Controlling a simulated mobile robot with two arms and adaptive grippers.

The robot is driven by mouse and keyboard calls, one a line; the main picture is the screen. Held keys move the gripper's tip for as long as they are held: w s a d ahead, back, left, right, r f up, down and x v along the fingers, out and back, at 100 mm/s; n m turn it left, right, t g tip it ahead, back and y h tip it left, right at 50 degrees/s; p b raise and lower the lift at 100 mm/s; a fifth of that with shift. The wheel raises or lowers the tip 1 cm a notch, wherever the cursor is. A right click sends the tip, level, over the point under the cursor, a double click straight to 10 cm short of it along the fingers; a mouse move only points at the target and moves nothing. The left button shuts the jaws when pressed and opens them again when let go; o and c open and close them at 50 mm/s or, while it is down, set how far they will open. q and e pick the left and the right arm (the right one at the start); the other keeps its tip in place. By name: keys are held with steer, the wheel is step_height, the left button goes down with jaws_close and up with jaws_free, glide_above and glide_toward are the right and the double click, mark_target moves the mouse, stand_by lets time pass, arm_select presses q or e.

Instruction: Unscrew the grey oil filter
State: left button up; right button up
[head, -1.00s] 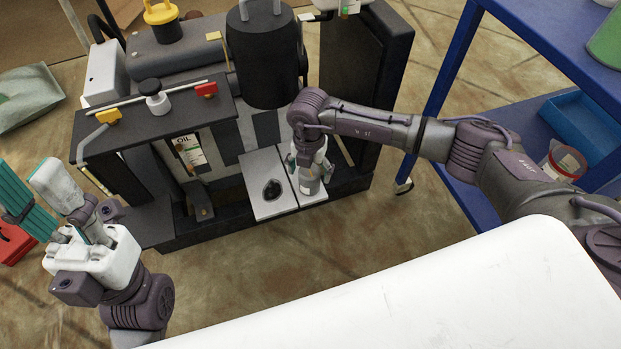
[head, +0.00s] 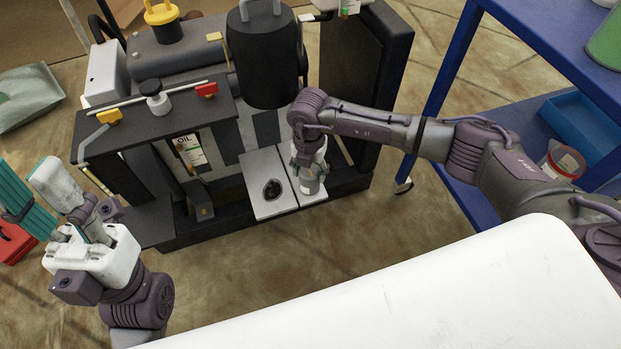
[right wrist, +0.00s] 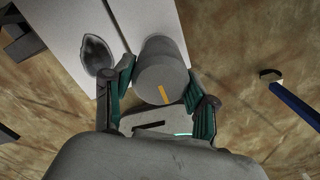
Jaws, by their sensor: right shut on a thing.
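The grey oil filter (right wrist: 162,72) is a cylinder with an orange mark on its end, standing on the light plate of the engine. My right gripper (right wrist: 160,92) is shut on it, with one teal-padded finger on each side in the right wrist view. In the head view the filter (head: 310,186) shows just below my right gripper (head: 309,170), at the right end of the plate. My left gripper (head: 45,190) is at the far left, away from the engine, with its fingers apart and nothing seen between them.
The dark engine block (head: 190,220) fills the middle. The light plate (head: 262,165) has a dark oval hole (head: 272,189) left of the filter. A blue shelf (head: 455,90) stands at the right. A red box (head: 12,243) lies at the far left.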

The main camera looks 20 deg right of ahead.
steer(key=n, duration=0.5)
steer(key=shift+b, duration=0.35)
steer(key=shift+c, duration=0.2)
steer(key=n, duration=0.3)
steer(key=shift+b, duration=0.4)
steer(key=shift+n, duration=1.2)
